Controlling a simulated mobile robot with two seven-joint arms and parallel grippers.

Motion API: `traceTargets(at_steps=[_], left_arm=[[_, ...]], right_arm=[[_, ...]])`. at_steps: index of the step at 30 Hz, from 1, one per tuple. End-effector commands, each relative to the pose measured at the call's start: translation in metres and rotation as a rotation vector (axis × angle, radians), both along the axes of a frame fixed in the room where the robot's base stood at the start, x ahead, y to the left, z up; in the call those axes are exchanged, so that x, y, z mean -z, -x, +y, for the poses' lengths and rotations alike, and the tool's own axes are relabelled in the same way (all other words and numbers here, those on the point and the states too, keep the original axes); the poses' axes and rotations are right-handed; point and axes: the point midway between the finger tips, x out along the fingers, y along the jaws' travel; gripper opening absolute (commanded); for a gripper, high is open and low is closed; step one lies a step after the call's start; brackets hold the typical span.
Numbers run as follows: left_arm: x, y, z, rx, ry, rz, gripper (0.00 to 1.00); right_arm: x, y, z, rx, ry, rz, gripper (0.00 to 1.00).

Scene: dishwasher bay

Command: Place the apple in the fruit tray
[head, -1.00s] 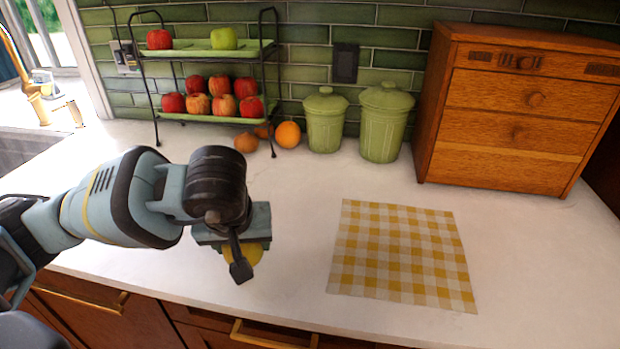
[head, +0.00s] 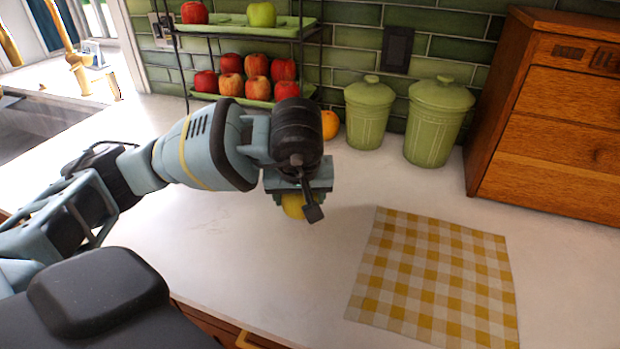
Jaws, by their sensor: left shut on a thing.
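My left gripper (head: 297,205) is shut on a yellow apple (head: 293,205), which shows only partly below the jaws. It is held over the white counter, left of the checked cloth. A two-tier black wire stand holds green fruit trays at the back. The upper tray (head: 230,29) carries a red apple (head: 194,12) and a green apple (head: 261,14) with bare room between them. The lower tray (head: 262,104) holds several red apples (head: 231,85), partly hidden behind my gripper. My right gripper is not in view.
Two green lidded canisters (head: 370,112) (head: 438,122) stand right of the stand. An orange (head: 330,124) sits beside them. A wooden drawer chest (head: 550,125) is at the back right. A yellow-checked cloth (head: 435,275) lies on the counter (head: 220,250). A sink is at left.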

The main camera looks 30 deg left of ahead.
Motion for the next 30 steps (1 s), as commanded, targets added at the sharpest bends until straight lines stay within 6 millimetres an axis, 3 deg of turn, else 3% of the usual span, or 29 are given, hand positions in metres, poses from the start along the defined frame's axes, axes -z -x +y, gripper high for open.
traceTargets(at_steps=[9,15,30], left_arm=[[0.005,-0.061,0.028,-0.003,-0.001,-0.002,0.31],[0.008,-0.088,0.040,-0.001,0.000,-0.002,0.31],[0.013,-0.105,0.048,0.001,0.000,0.000,0.31]], right_arm=[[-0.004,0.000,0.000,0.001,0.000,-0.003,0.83],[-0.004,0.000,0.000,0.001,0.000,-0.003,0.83],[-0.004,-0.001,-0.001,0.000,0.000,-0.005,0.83]])
